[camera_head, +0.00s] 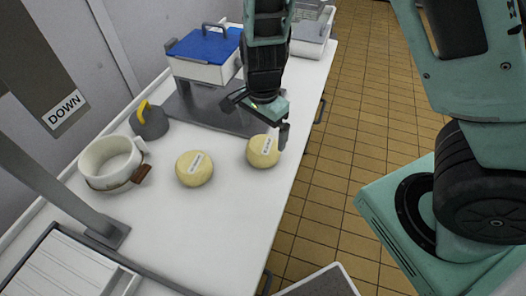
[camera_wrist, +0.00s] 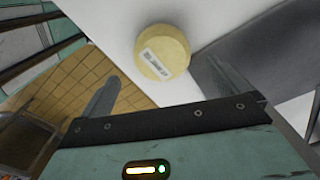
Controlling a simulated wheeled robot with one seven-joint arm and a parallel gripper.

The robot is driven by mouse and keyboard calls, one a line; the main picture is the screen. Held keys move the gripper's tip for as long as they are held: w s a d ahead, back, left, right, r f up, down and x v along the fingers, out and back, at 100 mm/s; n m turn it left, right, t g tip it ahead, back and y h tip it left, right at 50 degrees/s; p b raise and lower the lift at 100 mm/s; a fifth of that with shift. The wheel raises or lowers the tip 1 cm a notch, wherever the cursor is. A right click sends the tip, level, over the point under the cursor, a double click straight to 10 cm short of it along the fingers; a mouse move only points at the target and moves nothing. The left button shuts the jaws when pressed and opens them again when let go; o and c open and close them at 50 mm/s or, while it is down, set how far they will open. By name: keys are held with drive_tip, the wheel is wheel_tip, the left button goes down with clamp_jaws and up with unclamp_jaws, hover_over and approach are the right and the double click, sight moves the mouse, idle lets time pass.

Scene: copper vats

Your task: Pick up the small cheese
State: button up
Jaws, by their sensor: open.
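Two round pale-yellow cheeses with white labels sit on the white counter in the head view. The right cheese (camera_head: 262,151) looks slightly smaller than the left cheese (camera_head: 194,169). My gripper (camera_head: 259,118) is open and empty, just behind the right cheese in the picture, with one finger at that cheese's upper right edge. In the wrist view one cheese (camera_wrist: 162,52), apparently the right one, lies beyond and between the spread fingers (camera_wrist: 167,72). I see no contact, and the exact height above the counter is unclear.
A white ring mould (camera_head: 108,162) and a grey weight with a yellow handle (camera_head: 149,120) stand at left. A blue-lidded white box (camera_head: 204,55) stands on a grey plate (camera_head: 205,112) behind. The counter (camera_head: 205,225) is clear in front of the cheeses; its right edge is close.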

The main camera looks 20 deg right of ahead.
sight(263, 144)
drive_tip(key=f, duration=0.7)
drive_tip(key=shift+w+d+f, duration=0.25)
drive_tip(key=shift+f, duration=0.1)
drive_tip(key=c, duration=1.1)
